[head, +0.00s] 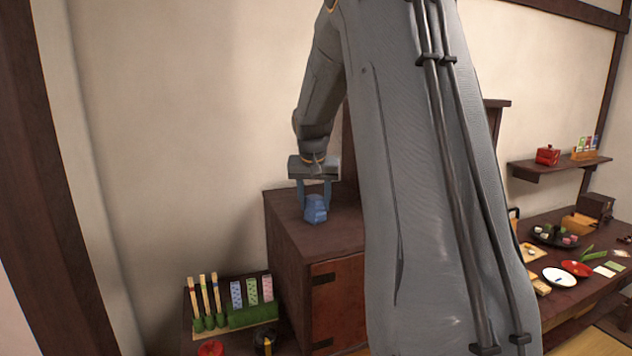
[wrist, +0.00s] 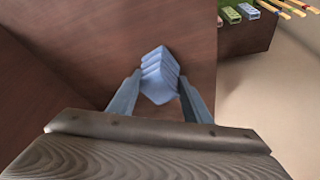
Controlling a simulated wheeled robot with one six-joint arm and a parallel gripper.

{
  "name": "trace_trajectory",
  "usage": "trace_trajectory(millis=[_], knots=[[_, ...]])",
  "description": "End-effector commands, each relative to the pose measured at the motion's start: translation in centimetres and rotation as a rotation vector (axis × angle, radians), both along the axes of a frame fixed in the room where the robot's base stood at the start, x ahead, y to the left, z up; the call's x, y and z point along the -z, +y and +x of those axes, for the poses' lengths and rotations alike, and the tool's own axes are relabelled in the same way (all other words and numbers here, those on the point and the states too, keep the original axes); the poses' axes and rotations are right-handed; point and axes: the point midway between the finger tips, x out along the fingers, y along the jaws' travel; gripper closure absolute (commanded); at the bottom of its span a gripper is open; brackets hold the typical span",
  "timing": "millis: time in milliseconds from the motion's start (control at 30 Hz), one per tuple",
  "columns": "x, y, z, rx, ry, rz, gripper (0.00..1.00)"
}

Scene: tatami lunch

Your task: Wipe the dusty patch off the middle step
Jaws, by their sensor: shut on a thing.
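My gripper (head: 314,195) is shut on a blue ribbed block, perhaps a folded cloth (head: 315,210), just over the top of a dark wooden step (head: 342,238). In the wrist view the blue cloth (wrist: 160,76) sits between the two fingers of my gripper (wrist: 160,88), with the brown step top (wrist: 193,40) under it. I cannot tell whether the cloth touches the wood. No dusty patch stands out on the visible wood. My arm hides much of the steps to the right.
A lower step at the left holds a green stand (head: 252,315) with patterned cards and sticks, and a red pot (head: 210,348). A low table (head: 560,290) with dishes stands at the right. The wall is close behind the steps.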

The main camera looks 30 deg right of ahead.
Motion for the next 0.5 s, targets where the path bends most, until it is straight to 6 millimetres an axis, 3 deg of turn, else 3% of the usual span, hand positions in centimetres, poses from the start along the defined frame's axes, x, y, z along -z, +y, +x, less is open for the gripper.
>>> trace_trajectory(millis=[133, 200, 267, 500], knots=[[0.1, 1.3, 0.0, 0.001, 0.001, 0.001, 0.81], [-0.5, 1.2, -0.1, 0.003, 0.001, 0.001, 0.81], [-2.4, 1.2, 0.0, 0.001, -0.005, 0.000, 0.81], [-4.3, 1.4, 0.1, -0.003, -0.001, 0.000, 0.81]])
